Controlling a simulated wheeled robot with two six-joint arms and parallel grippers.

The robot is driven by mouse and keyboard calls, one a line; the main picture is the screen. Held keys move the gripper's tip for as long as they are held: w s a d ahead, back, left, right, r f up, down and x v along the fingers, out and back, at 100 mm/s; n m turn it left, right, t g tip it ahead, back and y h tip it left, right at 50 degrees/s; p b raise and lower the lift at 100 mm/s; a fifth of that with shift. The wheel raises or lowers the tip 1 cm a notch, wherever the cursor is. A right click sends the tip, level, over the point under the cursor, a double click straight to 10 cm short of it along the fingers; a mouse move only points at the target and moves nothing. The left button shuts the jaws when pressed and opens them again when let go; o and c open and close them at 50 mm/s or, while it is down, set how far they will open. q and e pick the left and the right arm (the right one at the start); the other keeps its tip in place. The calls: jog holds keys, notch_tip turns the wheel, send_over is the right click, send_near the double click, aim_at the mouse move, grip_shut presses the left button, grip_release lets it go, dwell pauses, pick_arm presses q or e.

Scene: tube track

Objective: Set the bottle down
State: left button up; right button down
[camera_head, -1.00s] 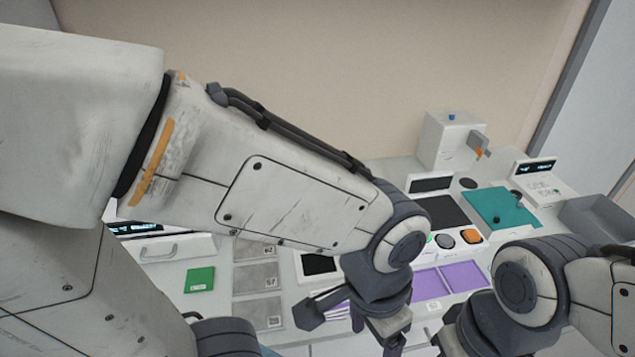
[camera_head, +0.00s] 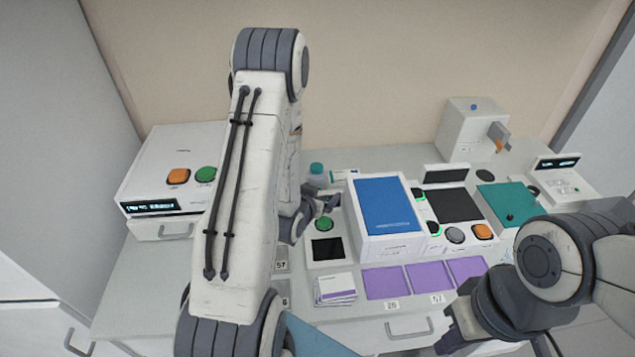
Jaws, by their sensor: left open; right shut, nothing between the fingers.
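A small bottle with a teal-green cap (camera_head: 317,169) appears upright at the back of the counter, just left of the blue-topped white box. Its lower part is hidden by my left gripper (camera_head: 328,201). The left gripper is open, its dark fingers close in front of the bottle. I cannot tell whether they touch it. My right gripper (camera_head: 450,338) is low at the bottom right, shut and empty, far from the bottle.
The blue-topped white box (camera_head: 385,212) stands right of the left gripper. A small black-screened device (camera_head: 327,250) with a green button lies in front. Purple pads (camera_head: 425,276) and a card stack (camera_head: 336,289) lie nearer. A white machine (camera_head: 165,175) stands left.

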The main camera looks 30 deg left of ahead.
aim_at(314, 178)
pick_arm(q)
jog(key=a+b, duration=0.1)
jog(key=a+t+y+b, duration=0.1)
jog(key=b, duration=0.1)
jog(key=a+f+n+t+b, duration=0.1)
jog(key=b, duration=0.1)
jog(key=shift+w+a+y, duration=0.3)
jog(key=shift+a, duration=0.1)
jog(key=shift+w+a+p, duration=0.2)
jog(key=shift+w+p, duration=0.3)
jog(key=shift+w, duration=0.45)
jog(key=shift+w+a+f, duration=0.1)
jog(key=shift+w, duration=0.15)
jog(key=p+x, duration=0.2)
jog(key=x, duration=0.2)
jog(key=shift+w+a+p, duration=0.1)
jog(key=shift+w+p, duration=0.1)
jog(key=shift+p, duration=0.15)
jog(key=shift+w+a+f, duration=0.1)
jog(key=shift+w+f, duration=0.1)
jog(key=shift+w, duration=0.3)
jog(key=c, duration=1.3)
grip_shut()
